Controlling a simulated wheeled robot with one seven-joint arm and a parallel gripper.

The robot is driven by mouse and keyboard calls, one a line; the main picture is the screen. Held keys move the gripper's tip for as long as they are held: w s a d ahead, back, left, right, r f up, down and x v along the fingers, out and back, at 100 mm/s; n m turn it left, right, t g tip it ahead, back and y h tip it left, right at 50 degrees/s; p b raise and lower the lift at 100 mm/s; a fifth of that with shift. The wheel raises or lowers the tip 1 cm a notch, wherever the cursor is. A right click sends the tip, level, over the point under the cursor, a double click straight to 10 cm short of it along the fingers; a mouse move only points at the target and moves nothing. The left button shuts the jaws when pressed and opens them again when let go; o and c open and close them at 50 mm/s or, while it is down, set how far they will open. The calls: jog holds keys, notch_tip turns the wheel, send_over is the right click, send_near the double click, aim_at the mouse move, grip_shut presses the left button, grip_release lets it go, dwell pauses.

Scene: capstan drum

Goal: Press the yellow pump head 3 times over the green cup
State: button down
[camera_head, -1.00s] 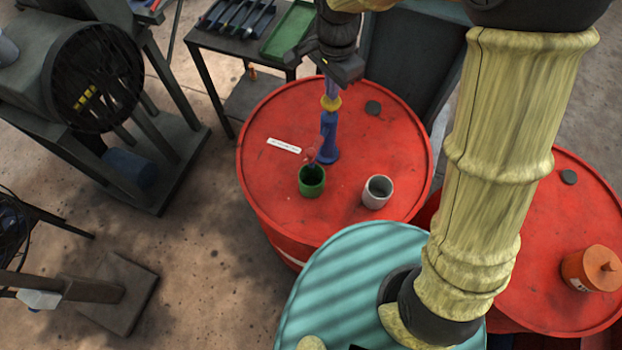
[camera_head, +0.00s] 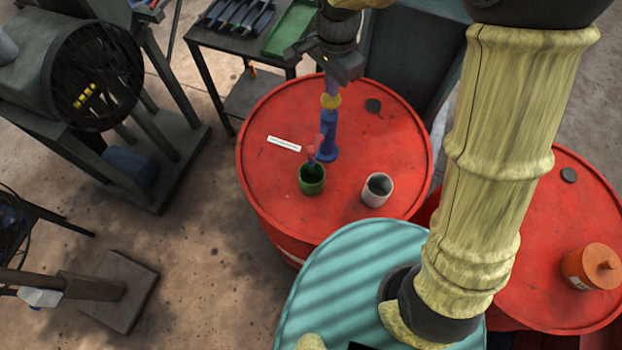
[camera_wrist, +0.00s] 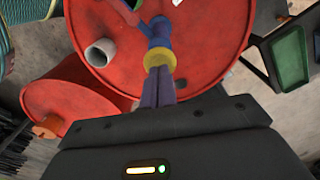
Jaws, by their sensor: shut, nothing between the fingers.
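The blue pump bottle (camera_head: 328,140) stands upright on the red drum, with its yellow pump head (camera_head: 330,101) on top. Its reddish spout (camera_head: 313,147) reaches over the green cup (camera_head: 312,181), which stands in front of the bottle. My gripper (camera_head: 331,93) is shut and empty, pointing down right above the yellow head. In the wrist view the shut fingertips (camera_wrist: 159,74) meet the edge of the yellow head (camera_wrist: 159,58); I cannot tell whether they touch it. The blue bottle (camera_wrist: 158,30) shows beyond it.
A white cup (camera_head: 377,190) stands right of the green cup on the red drum (camera_head: 270,190). A white label strip (camera_head: 284,144) and a dark cap (camera_head: 373,106) lie on the drum. A teal drum (camera_head: 340,285) and another red drum with an orange canister (camera_head: 590,268) are nearer.

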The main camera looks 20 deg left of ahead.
jog(key=shift+f+b, duration=1.35)
jog(key=shift+f, duration=0.7)
jog(key=shift+r, duration=0.15)
jog(key=shift+r+p, duration=1.8)
jog(key=shift+r, duration=0.35)
jog(key=shift+f, duration=0.2)
jog(key=shift+f+b, duration=1.6)
jog(key=shift+f, duration=0.45)
jog(key=shift+r, duration=0.1)
jog(key=shift+r+p, duration=1.75)
jog(key=shift+r, duration=0.4)
